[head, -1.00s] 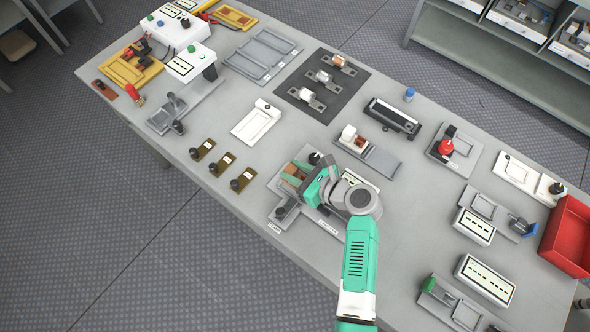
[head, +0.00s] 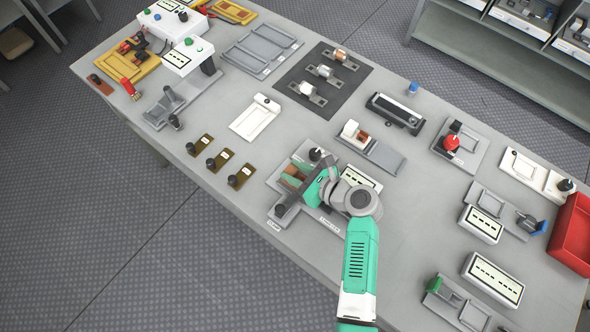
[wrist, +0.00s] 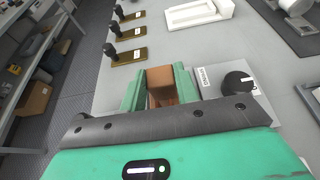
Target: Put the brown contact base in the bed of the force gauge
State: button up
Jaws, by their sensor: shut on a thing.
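My gripper (wrist: 160,88) is shut on a brown block, the brown contact base (wrist: 161,86), which sits between its green fingers in the wrist view. In the head view the brown base (head: 293,179) shows just left of my gripper, partly covered by it. They are over a grey station with a display panel (head: 357,181) and a black knob (head: 315,154); the knob also shows in the wrist view (wrist: 236,84), right of the fingers. This may be the force gauge; its bed is hidden under my gripper, and I cannot tell whether the base touches it.
Several small brown plates with black knobs (head: 218,161) lie to the left. A white tray (head: 255,117) and a grey fixture with a white block (head: 352,130) stand behind. A red bin (head: 573,235) is at the right. Bare table lies between the stations.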

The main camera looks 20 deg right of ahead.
jog(key=shift+f, duration=0.4)
jog(key=o, duration=1.2)
jog(key=p+v, duration=0.1)
jog(key=v, duration=0.7)
